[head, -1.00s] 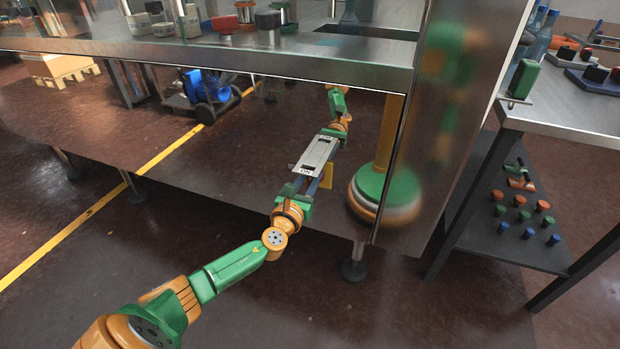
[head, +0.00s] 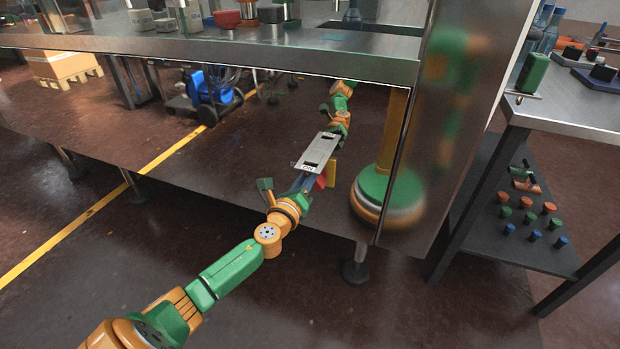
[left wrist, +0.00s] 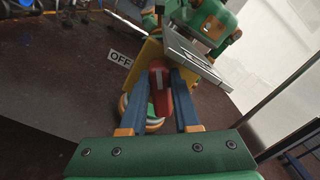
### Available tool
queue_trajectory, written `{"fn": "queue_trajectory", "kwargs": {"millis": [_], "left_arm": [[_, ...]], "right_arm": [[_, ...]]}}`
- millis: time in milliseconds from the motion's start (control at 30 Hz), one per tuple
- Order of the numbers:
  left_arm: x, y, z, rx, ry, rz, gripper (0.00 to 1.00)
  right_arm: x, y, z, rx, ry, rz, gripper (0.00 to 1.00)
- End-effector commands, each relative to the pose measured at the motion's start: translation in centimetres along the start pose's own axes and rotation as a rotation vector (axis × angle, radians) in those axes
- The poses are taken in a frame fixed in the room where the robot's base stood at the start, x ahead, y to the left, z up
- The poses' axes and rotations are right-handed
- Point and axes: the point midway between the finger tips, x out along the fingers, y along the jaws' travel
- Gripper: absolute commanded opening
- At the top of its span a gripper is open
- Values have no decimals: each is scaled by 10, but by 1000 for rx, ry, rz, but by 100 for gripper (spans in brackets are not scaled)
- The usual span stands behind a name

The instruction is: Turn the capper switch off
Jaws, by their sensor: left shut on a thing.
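The capper switch has a red handle (left wrist: 161,88) with a pale stripe, in front of a yellow part (left wrist: 150,60). A white OFF label (left wrist: 121,59) shows to its left in the left wrist view. My left gripper (left wrist: 160,80) has its two blue-grey fingers on either side of the red handle and is shut on it. In the head view, a bit of the red handle (head: 321,183) shows beside my left gripper (head: 310,180), below a silver plate (head: 317,151) with dark slots. The plate partly hides the fingertips. My right gripper is not in view.
A shiny steel panel (head: 220,170) stands behind the switch and mirrors my arm. A steel counter (head: 200,45) with several objects overhangs it. A side table (head: 575,105) with a lower shelf (head: 515,225) stands right. The floor in front is clear.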

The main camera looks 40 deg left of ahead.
Motion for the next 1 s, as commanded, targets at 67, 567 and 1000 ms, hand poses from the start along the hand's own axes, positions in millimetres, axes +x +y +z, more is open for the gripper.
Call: {"fn": "queue_trajectory", "kwargs": {"millis": [67,567,1000], "left_arm": [[0,3,-2,-72,1,1,0],[0,11,-4,-544,1,2,0],[0,14,-8,-853,2,1,0]], "right_arm": [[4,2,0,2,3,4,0],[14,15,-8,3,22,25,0],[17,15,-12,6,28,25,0]]}}
